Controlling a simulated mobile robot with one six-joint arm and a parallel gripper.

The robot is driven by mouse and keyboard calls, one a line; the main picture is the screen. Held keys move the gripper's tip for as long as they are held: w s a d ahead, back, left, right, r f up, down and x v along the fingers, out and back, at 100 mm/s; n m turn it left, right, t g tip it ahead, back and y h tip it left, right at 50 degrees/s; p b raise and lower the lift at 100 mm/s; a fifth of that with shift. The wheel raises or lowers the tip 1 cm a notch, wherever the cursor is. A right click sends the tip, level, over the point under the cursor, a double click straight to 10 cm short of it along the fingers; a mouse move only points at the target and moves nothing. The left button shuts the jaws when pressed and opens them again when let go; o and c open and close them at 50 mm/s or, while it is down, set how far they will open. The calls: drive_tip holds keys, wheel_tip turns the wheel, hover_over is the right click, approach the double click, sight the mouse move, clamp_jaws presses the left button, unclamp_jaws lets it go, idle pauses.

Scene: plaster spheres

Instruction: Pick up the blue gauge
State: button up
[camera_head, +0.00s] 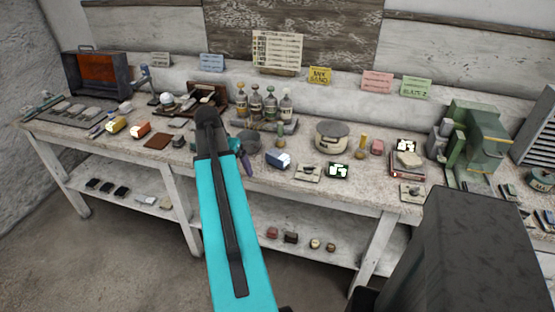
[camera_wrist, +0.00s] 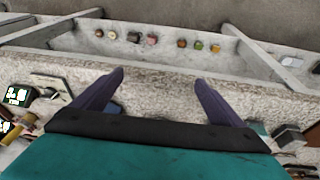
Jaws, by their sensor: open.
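The blue gauge, which I take to be the small blue-and-white block (camera_head: 278,160), sits on the worktop near its front edge, right of my arm in the head view.
Right of the block lie a small plate with a lever (camera_head: 308,173), a green display (camera_head: 338,171) and a round lidded pot (camera_head: 332,137). Bottles (camera_head: 270,105) stand behind. Yellow (camera_head: 115,125) and orange (camera_head: 140,130) blocks lie left. A lower shelf (camera_wrist: 250,88) holds small pieces.

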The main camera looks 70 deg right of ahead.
drive_tip(key=s+d+r+m+h, duration=0.1)
drive_tip(key=s+d+r+m, duration=0.3)
drive_tip(key=s+d+r, duration=0.4)
wheel_tip(320, 180, up, 4)
drive_tip(key=s, duration=0.2)
drive_tip(key=shift+s+r, duration=0.25)
drive_tip(key=shift+s, duration=0.1)
drive_tip(key=shift+d+f, duration=0.1)
drive_tip(key=shift+f, duration=0.05)
drive_tip(key=p, duration=0.2)
approach(277, 154)
drive_tip(key=shift+x, duration=2.45)
drive_tip(key=shift+w+d+f, duration=0.1)
drive_tip(key=shift+w, duration=0.05)
drive_tip(key=shift+s+p+x, duration=0.15)
drive_tip(key=shift+p+x, duration=0.2)
drive_tip(key=shift+x, duration=0.4)
drive_tip(key=shift+s+p+x, duration=0.15)
drive_tip(key=shift+p+x, duration=0.15)
drive_tip(key=shift+x, duration=1.5)
drive_tip(key=shift+c, duration=0.4)
